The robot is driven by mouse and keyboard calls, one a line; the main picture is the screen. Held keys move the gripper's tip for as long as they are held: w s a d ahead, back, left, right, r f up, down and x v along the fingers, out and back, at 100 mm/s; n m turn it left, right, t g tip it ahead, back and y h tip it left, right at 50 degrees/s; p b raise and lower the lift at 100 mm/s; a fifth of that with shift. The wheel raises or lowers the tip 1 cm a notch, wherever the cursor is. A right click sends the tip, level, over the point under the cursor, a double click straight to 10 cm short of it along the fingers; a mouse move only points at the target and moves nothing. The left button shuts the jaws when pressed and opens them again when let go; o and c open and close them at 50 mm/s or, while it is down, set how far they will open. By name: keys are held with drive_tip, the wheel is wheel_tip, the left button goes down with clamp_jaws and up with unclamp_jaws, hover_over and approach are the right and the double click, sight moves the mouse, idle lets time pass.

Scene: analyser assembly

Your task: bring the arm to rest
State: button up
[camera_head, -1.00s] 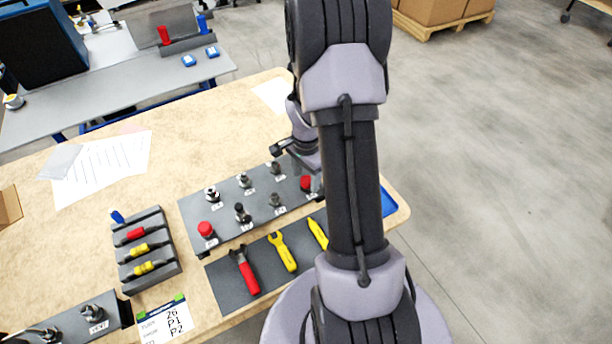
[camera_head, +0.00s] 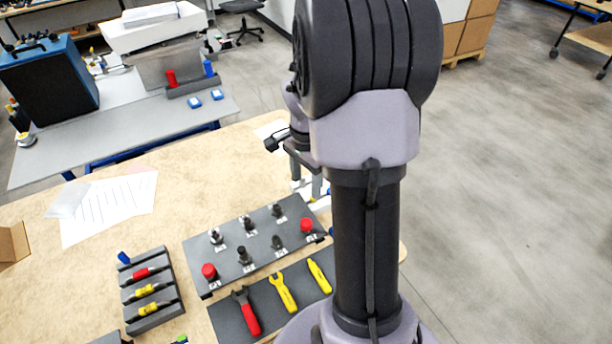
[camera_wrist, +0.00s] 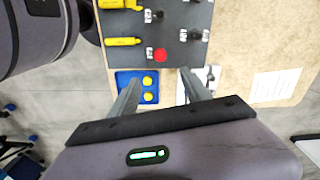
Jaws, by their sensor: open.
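My arm rises in the middle of the head view, folded upright. My gripper (camera_head: 307,187) is partly hidden behind the arm there, above the back edge of the table near the grey fixture plate. In the wrist view my gripper (camera_wrist: 165,90) shows two fingers well apart with nothing between them. Beyond the fingers lie the table edge, a blue tray (camera_wrist: 124,86) with yellow round pieces, and a red knob (camera_wrist: 160,55) on the plate. The gripper appears clear of these things.
The fixture plate (camera_head: 200,257) carries several knobs and fittings. A small rack (camera_head: 149,322) stands left. Papers (camera_head: 108,207) lie on the table. A grey bench (camera_head: 120,138) stands behind; open floor (camera_head: 510,200) is right.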

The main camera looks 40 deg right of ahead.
idle(0.3)
drive_tip(key=a+r+n+t+b, duration=0.25)
drive_tip(key=a+r, duration=0.25)
drive_tip(key=a, duration=0.3)
drive_tip(key=s+a+r+n+t+y+b, duration=0.1)
drive_tip(key=s+a+n+b, duration=0.2)
drive_tip(key=a, duration=0.6)
drive_tip(key=s+a+r+n+t+y+b, duration=0.1)
drive_tip(key=s+a+n+t+b, duration=0.1)
drive_tip(key=s+a+n, duration=0.6)
drive_tip(key=shift+s+a+r+b, duration=0.25)
drive_tip(key=shift+s+a+b, duration=0.5)
drive_tip(key=shift+a, duration=0.35)
